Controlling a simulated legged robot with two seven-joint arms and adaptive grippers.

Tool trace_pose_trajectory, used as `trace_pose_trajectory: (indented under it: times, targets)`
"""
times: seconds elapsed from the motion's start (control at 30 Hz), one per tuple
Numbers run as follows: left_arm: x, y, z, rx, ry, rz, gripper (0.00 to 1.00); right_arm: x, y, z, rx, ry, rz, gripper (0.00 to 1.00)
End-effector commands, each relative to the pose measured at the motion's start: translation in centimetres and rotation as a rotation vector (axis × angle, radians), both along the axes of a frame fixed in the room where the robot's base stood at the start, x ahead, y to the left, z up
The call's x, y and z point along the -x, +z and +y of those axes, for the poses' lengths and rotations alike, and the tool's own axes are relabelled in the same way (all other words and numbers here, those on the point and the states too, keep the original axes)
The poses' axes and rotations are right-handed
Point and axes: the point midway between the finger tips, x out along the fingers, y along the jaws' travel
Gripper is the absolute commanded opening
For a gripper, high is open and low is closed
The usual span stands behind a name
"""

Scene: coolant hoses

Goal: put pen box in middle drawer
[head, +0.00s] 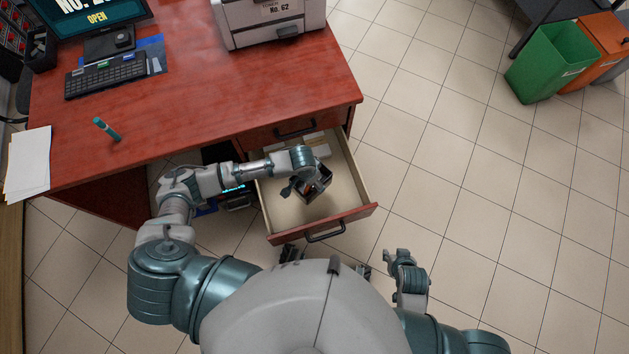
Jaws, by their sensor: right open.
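A drawer (356,183) below the closed top drawer (290,131) of the red desk is pulled out. A dark pen box (322,188) with something reddish in it shows inside the drawer's outline, right by my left gripper (295,184). My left arm reaches in over the drawer's left side, and its hand covers part of the box. Whether the fingers grip the box, and whether it rests on the drawer floor, I cannot tell. My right gripper (390,263) is open and empty, low over the floor to the right of my body.
White boxes or papers (315,144) lie at the drawer's back. The desk top (220,90) holds a monitor, keyboard (105,76), printer (272,20), teal marker (107,129) and papers (28,165). Green (548,62) and orange bins stand upper right. The tiled floor at right is clear.

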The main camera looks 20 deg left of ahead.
Motion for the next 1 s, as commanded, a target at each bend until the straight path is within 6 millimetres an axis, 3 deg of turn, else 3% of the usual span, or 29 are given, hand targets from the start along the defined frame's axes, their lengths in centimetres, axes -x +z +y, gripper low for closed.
trace_pose_trajectory:
  times: [0.03,0.1,0.37,1.0]
  targets:
    - [0.3,-1.9,-0.3,0.002,-0.02,0.003,0.49,0.2,0.5,0.0,-0.003,0.0,-0.008,0.41]
    - [0.4,-2.9,-0.5,0.002,-0.041,0.0,0.49,0.4,1.9,-0.1,-0.005,-0.001,-0.017,0.41]
    - [0.6,-4.2,-0.9,0.005,-0.074,-0.005,0.49,0.3,4.3,-0.1,-0.012,-0.002,-0.052,0.41]
    - [0.7,-6.3,-0.8,0.005,-0.072,-0.003,0.49,-6.6,6.6,2.5,-0.106,0.017,-0.437,0.41]
